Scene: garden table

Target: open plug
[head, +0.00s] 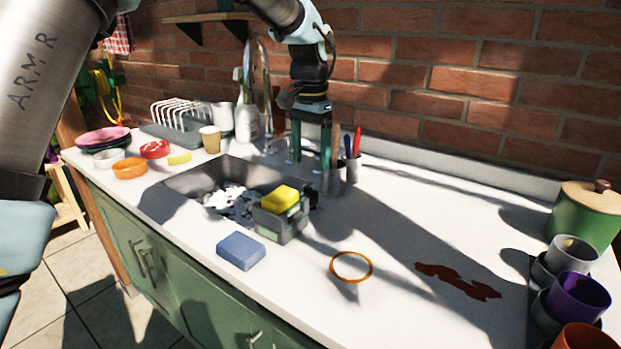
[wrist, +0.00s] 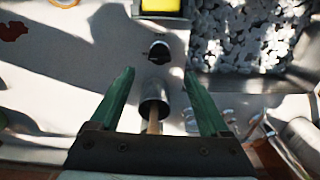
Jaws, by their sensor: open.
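A round dark knob with a light mark (wrist: 159,50), which looks like the plug control, sits on the counter beside the sink in the wrist view. The plug itself is not visible under the foam in the sink (head: 185,181). My gripper (head: 311,160) points down over the counter behind the sink, with its green fingers apart and nothing held. In the wrist view my gripper (wrist: 168,72) has its fingers on either side of a metal cup (wrist: 153,92) with a wooden handle in it. The knob lies beyond the cup, apart from the fingers.
A grey caddy (head: 283,227) with a yellow sponge (head: 280,197) stands at the sink's edge. A blue sponge (head: 240,250) and an orange ring (head: 351,266) lie in front. A pen cup (head: 352,167) and tap (head: 266,100) stand near my gripper. A red stain (head: 458,280) marks the right counter.

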